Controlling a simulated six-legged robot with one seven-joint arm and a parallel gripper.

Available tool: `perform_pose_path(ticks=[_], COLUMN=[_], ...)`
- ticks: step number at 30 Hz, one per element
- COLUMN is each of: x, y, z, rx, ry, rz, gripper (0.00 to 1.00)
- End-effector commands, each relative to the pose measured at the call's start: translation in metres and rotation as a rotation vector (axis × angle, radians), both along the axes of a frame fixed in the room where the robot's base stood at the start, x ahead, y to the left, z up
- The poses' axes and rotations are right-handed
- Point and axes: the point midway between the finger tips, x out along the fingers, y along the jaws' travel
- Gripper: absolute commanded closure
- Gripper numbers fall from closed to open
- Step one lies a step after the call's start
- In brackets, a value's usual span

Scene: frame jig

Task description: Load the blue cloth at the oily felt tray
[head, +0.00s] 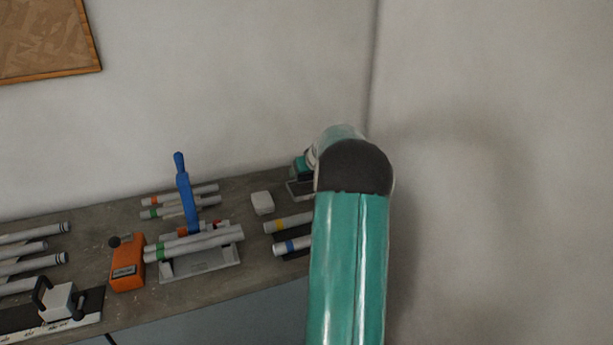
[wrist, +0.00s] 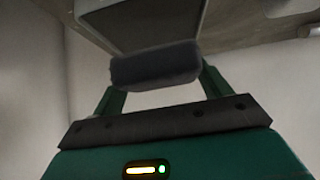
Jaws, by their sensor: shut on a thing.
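My gripper (wrist: 160,84) shows in the wrist view with its two green fingers on either side of a dark blue-grey padded roll, which looks like the blue cloth (wrist: 155,64). It is shut on this cloth. A dark-faced tray with a pale rim (wrist: 97,7), likely the oily felt tray, fills the top of the wrist view just beyond the cloth. I cannot tell whether cloth and tray touch. In the head view a small dark tray (head: 297,189) shows partly behind my arm. My arm hides the cloth and most of the gripper there.
On the grey bench (head: 110,215) lie several pale tubes with coloured bands. A jig with a blue upright handle (head: 184,195), an orange device (head: 128,264), a white block (head: 262,203) and a black-handled clamp (head: 60,300) stand left of my arm. Walls close the corner behind.

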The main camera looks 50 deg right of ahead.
Motion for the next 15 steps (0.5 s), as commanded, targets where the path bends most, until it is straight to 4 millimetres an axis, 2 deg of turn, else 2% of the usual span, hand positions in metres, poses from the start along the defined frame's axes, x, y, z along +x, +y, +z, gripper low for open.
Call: perform_pose_path(ticks=[15], x=[0.0], y=[0.0], z=[0.035], rx=[-0.001], ry=[0.0], rz=[-0.001], gripper=[0.45])
